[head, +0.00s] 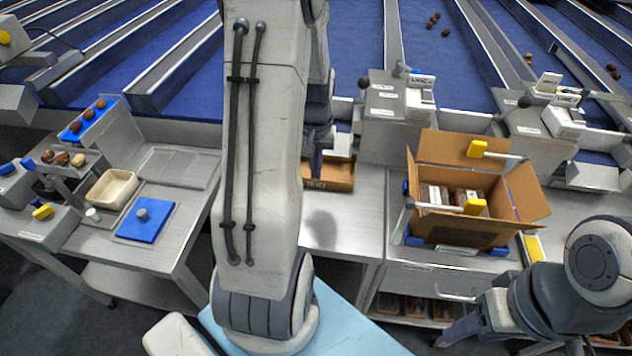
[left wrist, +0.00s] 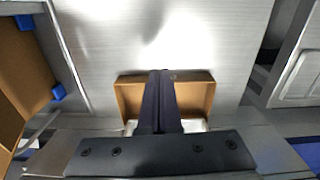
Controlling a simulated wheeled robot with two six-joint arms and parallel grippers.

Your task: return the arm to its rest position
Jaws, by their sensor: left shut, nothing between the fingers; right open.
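My left arm stands large in the middle of the head view. Its gripper (head: 316,172) points down over a small open cardboard box (head: 341,177) on the steel bench. In the left wrist view my left gripper (left wrist: 161,73) is shut, with its dark fingers together and nothing between them. The small box (left wrist: 207,97) shows behind and to both sides of the fingers. My right arm is folded at the lower right of the head view. Its gripper (head: 455,334) is low, partly hidden by the arm, and open.
A large open carton (head: 459,235) holding packs stands on the bench to the right, with yellow-tipped levers beside it. A left table holds a cream tray (head: 111,188) and a blue pad (head: 146,220). Blue conveyor lanes run behind. The bench between small box and carton is clear.

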